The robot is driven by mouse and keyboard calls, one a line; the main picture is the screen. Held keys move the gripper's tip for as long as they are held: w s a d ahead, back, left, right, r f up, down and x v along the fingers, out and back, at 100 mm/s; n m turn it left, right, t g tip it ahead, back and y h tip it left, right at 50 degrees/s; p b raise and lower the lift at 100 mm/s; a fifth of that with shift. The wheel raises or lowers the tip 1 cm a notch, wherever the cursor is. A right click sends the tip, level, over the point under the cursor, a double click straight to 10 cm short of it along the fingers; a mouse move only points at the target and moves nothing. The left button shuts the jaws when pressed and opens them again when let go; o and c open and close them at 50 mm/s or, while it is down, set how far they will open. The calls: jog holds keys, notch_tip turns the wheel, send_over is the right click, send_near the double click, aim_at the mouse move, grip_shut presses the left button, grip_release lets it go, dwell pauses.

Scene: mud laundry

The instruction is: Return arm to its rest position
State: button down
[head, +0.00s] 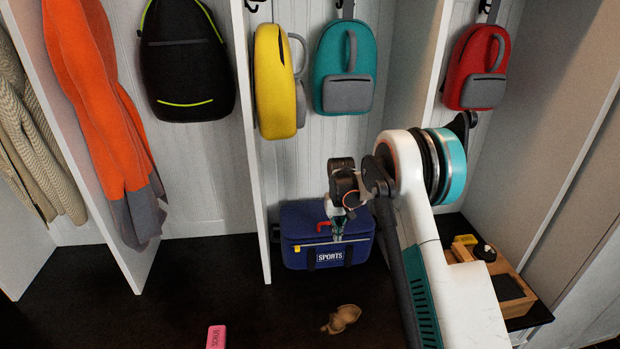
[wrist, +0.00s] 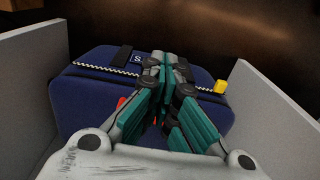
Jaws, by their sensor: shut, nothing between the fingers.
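My arm reaches into the middle cubby from the right in the head view. My gripper (head: 337,230) points down over the blue sports bag (head: 304,229). Its fingers are shut and empty. In the wrist view, the gripper (wrist: 167,62) shows with its teal-and-grey fingers together above the blue bag (wrist: 90,95). The fingers cover part of the bag's label and zip. I cannot tell whether they touch the bag.
Cubby walls (wrist: 270,105) stand close on both sides. Yellow (head: 272,85), teal (head: 338,55) and red (head: 470,60) backpacks hang above. A wooden box (head: 495,285) sits at right. A brown item (head: 341,319) and pink block (head: 216,337) lie on the dark surface.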

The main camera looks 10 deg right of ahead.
jog(key=s+r+t, duration=0.2)
jog(key=s+r, duration=0.6)
jog(key=r, duration=0.5)
jog(key=s+r+t, duration=0.1)
jog(key=s+r, duration=0.7)
jog(key=r, duration=0.5)
jog(key=s+r+t, duration=0.2)
jog(key=s+t, duration=0.2)
jog(key=s, duration=2.1)
jog(key=shift+s, duration=0.3)
